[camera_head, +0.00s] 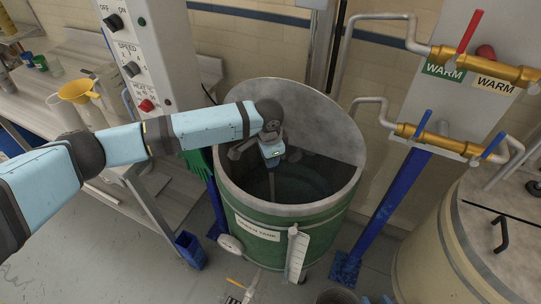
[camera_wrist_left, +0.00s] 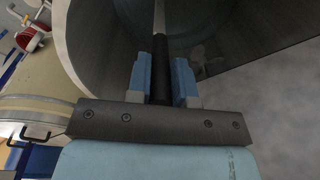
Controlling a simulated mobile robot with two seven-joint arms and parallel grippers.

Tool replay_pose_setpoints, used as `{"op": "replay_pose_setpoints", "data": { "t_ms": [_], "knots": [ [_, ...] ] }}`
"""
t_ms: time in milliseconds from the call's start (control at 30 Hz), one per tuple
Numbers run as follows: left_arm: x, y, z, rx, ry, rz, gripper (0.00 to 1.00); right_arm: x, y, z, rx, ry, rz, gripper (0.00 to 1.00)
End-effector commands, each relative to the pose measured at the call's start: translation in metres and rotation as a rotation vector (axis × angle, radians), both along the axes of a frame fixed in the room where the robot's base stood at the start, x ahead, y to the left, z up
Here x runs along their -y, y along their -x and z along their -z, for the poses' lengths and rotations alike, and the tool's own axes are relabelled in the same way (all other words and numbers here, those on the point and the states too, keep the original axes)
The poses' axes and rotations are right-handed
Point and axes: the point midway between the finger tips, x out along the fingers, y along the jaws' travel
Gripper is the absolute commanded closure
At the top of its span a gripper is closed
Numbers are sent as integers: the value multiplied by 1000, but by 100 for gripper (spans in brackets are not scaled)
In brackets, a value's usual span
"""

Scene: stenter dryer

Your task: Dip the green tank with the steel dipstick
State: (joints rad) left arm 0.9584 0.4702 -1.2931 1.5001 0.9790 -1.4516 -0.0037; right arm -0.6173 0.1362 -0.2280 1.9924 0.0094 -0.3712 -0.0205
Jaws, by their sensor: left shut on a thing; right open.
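The green tank (camera_head: 275,218) stands in the middle of the head view, with its label on the front. A grey half lid (camera_head: 310,110) covers its back; the front is open. My left gripper (camera_head: 271,160) is over the opening, shut on the black handle of the steel dipstick (camera_wrist_left: 160,65). The dipstick's thin rod (camera_head: 272,185) points down into the dark inside of the tank; its lower end is hard to make out. In the left wrist view the rod (camera_wrist_left: 159,20) runs away from the fingers. Small blue tips of my right gripper (camera_head: 376,299) show at the bottom edge, apart.
A control panel (camera_head: 150,60) stands behind my left arm. A bench with a yellow funnel (camera_head: 76,91) is at the left. Brass valves (camera_head: 450,142) on blue posts stand right of the tank, and a cream drum (camera_head: 440,250) is at the lower right. A white gauge (camera_head: 297,253) is on the tank's front.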

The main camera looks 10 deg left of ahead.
Motion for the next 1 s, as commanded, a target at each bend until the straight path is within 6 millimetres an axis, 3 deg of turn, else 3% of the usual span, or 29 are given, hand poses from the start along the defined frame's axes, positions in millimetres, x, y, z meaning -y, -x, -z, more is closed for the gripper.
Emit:
{"op": "replay_pose_setpoints", "data": {
  "t_ms": [33, 500, 1000],
  "knots": [
    [0, 0, -13, 1, 1, 0, 100, 0, 0, -13, 0, 0, 0, 60],
    [-1, 4, -63, 3, 2, 0, 100, 0, 2, -2, -8, 2, 0, 60],
    [-2, 9, -123, 2, 1, -1, 100, 0, 0, -6, -1, 0, 0, 60]
  ]
}}
